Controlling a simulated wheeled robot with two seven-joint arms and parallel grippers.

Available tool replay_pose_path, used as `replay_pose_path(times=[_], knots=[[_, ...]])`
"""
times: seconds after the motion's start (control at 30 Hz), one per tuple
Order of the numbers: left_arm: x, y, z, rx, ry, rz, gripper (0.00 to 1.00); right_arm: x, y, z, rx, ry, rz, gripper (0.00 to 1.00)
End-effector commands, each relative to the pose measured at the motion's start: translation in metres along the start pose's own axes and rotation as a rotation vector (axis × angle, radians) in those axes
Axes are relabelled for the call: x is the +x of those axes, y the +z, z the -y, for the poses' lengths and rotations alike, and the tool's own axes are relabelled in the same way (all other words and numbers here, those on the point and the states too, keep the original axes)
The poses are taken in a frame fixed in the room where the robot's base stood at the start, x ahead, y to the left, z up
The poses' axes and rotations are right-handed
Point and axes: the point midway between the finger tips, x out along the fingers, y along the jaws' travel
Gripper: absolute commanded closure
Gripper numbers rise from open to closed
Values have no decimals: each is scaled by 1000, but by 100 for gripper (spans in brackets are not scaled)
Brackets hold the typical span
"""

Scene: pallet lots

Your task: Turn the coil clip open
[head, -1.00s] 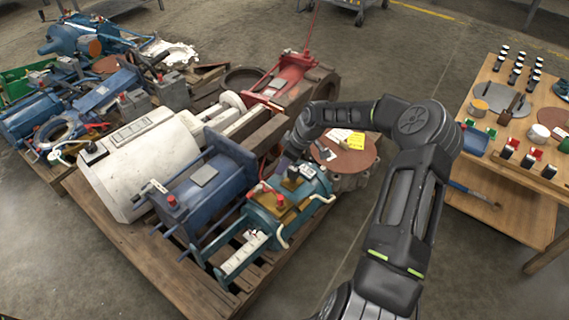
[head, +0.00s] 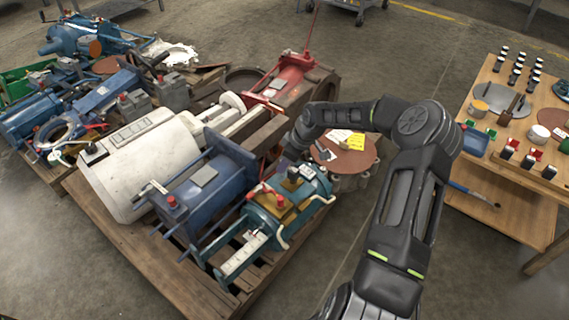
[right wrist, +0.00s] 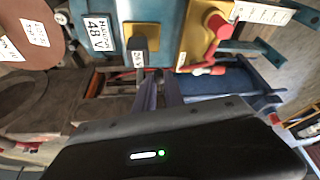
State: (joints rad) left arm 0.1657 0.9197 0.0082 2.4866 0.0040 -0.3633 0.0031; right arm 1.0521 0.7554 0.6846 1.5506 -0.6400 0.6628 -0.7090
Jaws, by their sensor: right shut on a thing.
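The teal valve unit (head: 285,212) lies at the front right of the near pallet. Its small black coil (head: 292,174) sits on a yellow plate, and the coil (right wrist: 140,42) also shows in the right wrist view with a small white label. A white plate (right wrist: 98,32) reading 48 V is beside it. My right gripper (right wrist: 158,78) is at the coil's near edge, its fingers close together on the coil clip. The clip is small and mostly hidden between the fingertips, so its angle cannot be told. My left gripper is out of view.
A red knob (right wrist: 217,25) and a red-tipped lever (right wrist: 212,70) are close beside the coil. A blue unit (head: 205,180) and white cylinder (head: 140,160) crowd the pallet (head: 130,250). A wooden bench (head: 490,140) with parts stands right.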

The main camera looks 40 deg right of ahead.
Motion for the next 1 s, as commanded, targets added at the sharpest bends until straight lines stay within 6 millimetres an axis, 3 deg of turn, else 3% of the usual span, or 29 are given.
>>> replay_pose_path(times=[0.47,1.0], knots=[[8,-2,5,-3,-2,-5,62,5,-10,6,192,85,-1,100],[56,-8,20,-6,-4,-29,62,15,-30,10,615,260,-4,100]])
